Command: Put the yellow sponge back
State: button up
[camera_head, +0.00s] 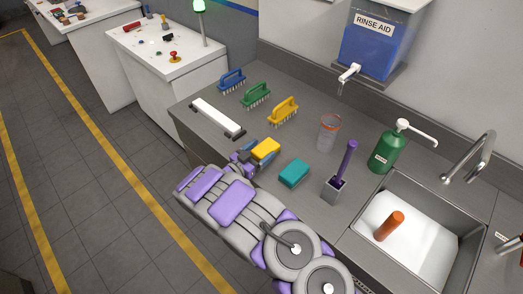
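The yellow sponge (266,147) is near the middle of the grey counter, at the end of my arm. The gripper hides part of the sponge's lower side. I cannot tell whether the fingers press on it, or whether it rests on the counter. A teal sponge (293,173) lies on the counter just to the right of it.
Blue (231,80), green (256,95) and yellow (283,110) brushes stand behind, by a white bar (217,118). A clear cup (329,132), purple-handled brush in a holder (337,184), green bottle (386,152) and sink (363,260) are to the right.

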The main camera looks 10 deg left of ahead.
jog(key=shift+o, duration=1)
jog(key=shift+a, duration=0.25)
jog(key=shift+d+r, duration=0.15)
jog(key=shift+d, duration=0.25)
jog(key=shift+r, duration=0.15)
jog(key=p+v, duration=0.2)
jog(key=v, duration=1)
